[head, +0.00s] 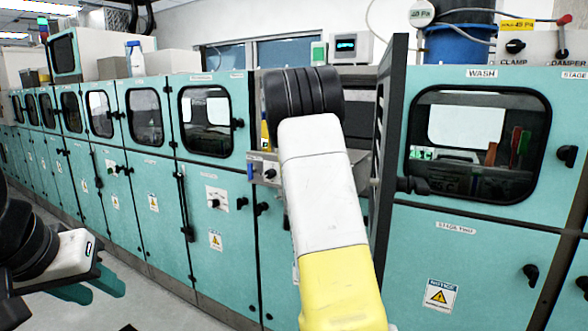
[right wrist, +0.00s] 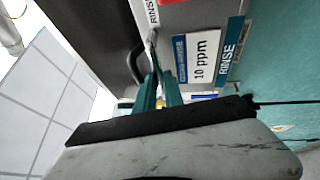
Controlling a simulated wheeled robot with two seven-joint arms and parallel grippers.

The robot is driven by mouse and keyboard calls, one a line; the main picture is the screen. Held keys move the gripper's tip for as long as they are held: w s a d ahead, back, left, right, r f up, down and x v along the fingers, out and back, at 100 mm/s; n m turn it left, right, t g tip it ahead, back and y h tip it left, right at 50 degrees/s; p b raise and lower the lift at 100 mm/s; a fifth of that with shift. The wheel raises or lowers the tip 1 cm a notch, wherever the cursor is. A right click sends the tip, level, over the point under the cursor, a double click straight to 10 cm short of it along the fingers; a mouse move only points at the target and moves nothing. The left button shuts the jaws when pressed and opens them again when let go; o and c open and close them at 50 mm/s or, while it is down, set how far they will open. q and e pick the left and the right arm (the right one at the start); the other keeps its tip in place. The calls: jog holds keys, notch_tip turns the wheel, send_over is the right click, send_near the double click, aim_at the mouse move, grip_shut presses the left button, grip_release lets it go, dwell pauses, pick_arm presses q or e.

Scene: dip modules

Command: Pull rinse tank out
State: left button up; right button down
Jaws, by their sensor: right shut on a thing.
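In the right wrist view, a grey front with a white "10 ppm" card and blue "RINSE" labels shows the rinse tank (right wrist: 190,17). A dark curved handle (right wrist: 133,62) stands out from it at the left. My right gripper (right wrist: 158,88) has its teal fingers closed together at this handle, shut on it. In the head view my white and yellow right arm hides the right gripper and most of the tank. My left gripper (head: 98,286) is at the lower left over the floor, its teal fingers apart and empty, well away from the tank.
A dark-edged door (head: 392,120) stands open, edge-on, just right of my right arm. The closed wash window (head: 478,140) is right of it. Closed teal cabinets (head: 145,125) run off to the left. Grey floor (head: 120,312) is free at the lower left.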

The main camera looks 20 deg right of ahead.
jog(key=shift+s+a+f, duration=0.1)
jog(key=shift+s+a, duration=0.85)
jog(key=shift+a, duration=0.15)
jog(key=shift+s+a+f, duration=0.1)
jog(key=shift+s+a, duration=0.8)
jog(key=shift+a, duration=0.2)
jog(key=c, duration=1.5)
grip_release()
jog(key=shift+r, duration=0.15)
jog(key=shift+o, duration=0.2)
jog(key=v, duration=0.7)
jog(key=shift+s, duration=0.3)
jog(key=shift+w+a, duration=0.1)
jog(key=shift+a, duration=0.15)
